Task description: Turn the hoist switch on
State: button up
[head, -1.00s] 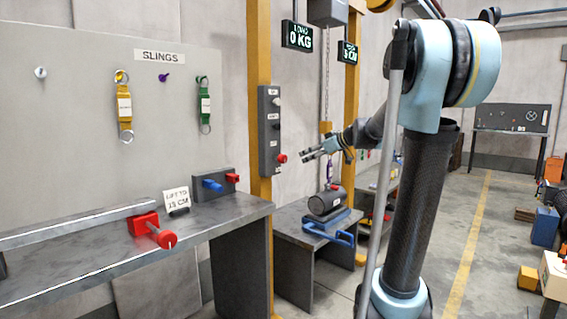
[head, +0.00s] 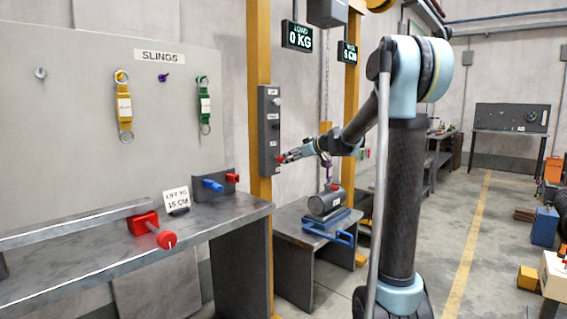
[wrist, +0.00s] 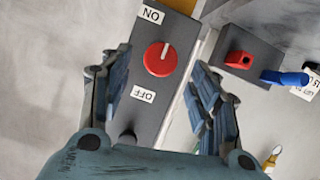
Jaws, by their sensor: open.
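The hoist switch is a red round knob (wrist: 158,62) on a dark control panel (wrist: 180,45), between an ON label (wrist: 151,14) and an OFF label (wrist: 143,96). A white mark on the knob lies on its ON-label side, tilted slightly right in the wrist view. In the head view, the panel (head: 269,125) hangs on a yellow post, and my gripper mostly covers the knob. My gripper (head: 284,158) is at the panel's lower right. In the wrist view, my open gripper (wrist: 158,72) has one finger on either side of the knob, with visible gaps.
A workbench (head: 105,258) with a red clamp (head: 146,226) and blue and red handles stands at left. A dark cylindrical load (head: 326,201) rests on a low table (head: 288,226) below my gripper. Open floor (head: 455,215) lies at right.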

aim_at(279, 158)
jog(key=shift+x, duration=3.05)
jog(key=c, duration=1.1)
